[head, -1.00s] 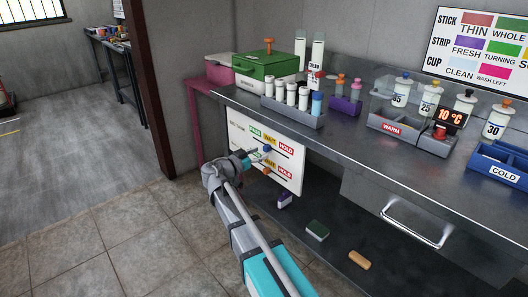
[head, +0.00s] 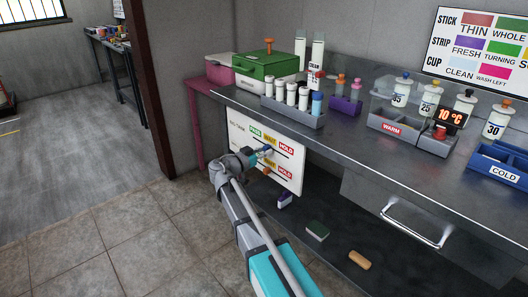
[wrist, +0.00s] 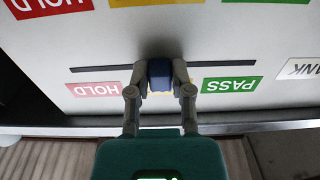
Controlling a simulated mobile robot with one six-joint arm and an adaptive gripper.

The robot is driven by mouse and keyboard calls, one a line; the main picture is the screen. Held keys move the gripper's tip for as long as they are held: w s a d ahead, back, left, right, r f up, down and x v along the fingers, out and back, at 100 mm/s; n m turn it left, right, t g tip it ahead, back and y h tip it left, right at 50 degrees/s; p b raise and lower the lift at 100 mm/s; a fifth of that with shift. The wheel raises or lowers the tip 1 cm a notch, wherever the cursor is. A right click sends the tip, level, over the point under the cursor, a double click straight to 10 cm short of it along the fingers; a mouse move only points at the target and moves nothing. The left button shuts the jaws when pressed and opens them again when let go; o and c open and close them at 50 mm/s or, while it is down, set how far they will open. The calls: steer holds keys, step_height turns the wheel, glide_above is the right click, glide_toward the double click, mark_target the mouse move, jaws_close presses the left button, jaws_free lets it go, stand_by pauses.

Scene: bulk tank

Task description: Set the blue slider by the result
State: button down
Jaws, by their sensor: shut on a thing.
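A white board (head: 236,130) hangs on the bench front, with two rows of green PASS, yellow WAIT and red HOLD labels. The blue slider (head: 267,149) sits on the upper row's slot. My gripper (head: 257,154) reaches it from the left. In the upside-down wrist view, my gripper (wrist: 160,88) is shut on the blue slider (wrist: 160,70), one finger on each side. The slider is between HOLD (wrist: 94,89) and PASS (wrist: 232,85), at the yellow WAIT label, which it mostly hides. An orange slider (head: 267,171) sits on the lower row.
A wall chart (head: 480,50) lists STICK, STRIP and CUP colours. The bench holds a green box (head: 265,65), a grey rack (head: 292,116) of vials, several bottles and a blue COLD tray (head: 497,172). A drawer handle (head: 418,222) juts out. The floor at left is clear.

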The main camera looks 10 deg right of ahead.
mark_target(255, 139)
steer(key=w+a, duration=0.1)
steer(key=w, duration=0.1)
steer(key=w+a, duration=0.2)
steer(key=w, duration=0.1)
steer(key=w+a, duration=0.1)
steer(key=w, duration=0.1)
steer(key=shift+w+a, duration=0.15)
steer(key=shift+w, duration=0.05)
steer(key=c, duration=0.5)
jaws_free()
steer(key=shift+s, duration=0.1)
steer(key=shift+v, duration=6)
